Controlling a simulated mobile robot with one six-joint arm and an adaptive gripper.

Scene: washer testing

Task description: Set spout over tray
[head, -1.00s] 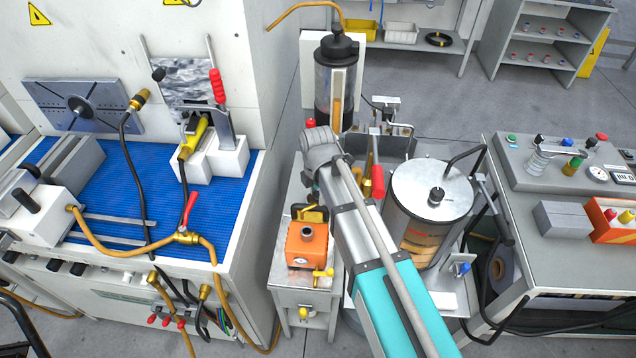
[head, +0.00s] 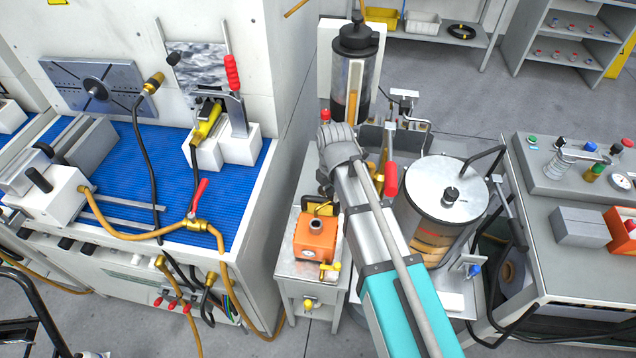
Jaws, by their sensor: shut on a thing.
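My arm runs up from the bottom right to a grey wrist joint. My gripper's fingers do not show; they are hidden behind the wrist. A clear cylinder with a black cap (head: 355,45) stands just beyond it. The end of a thin copper-coloured tube (head: 297,8), possibly the spout, shows at the top edge; most of it is out of frame. I cannot make out the tray for certain. A larger tank with a metal lid (head: 430,185) stands right of the arm, on a grey stand.
An orange box (head: 316,237) sits on a small cabinet left of the arm. A red lever (head: 391,180) is close to its right side. The blue-matted bench (head: 165,215) fills the left. A control bench (head: 540,190) stands at the right. Grey floor lies open behind.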

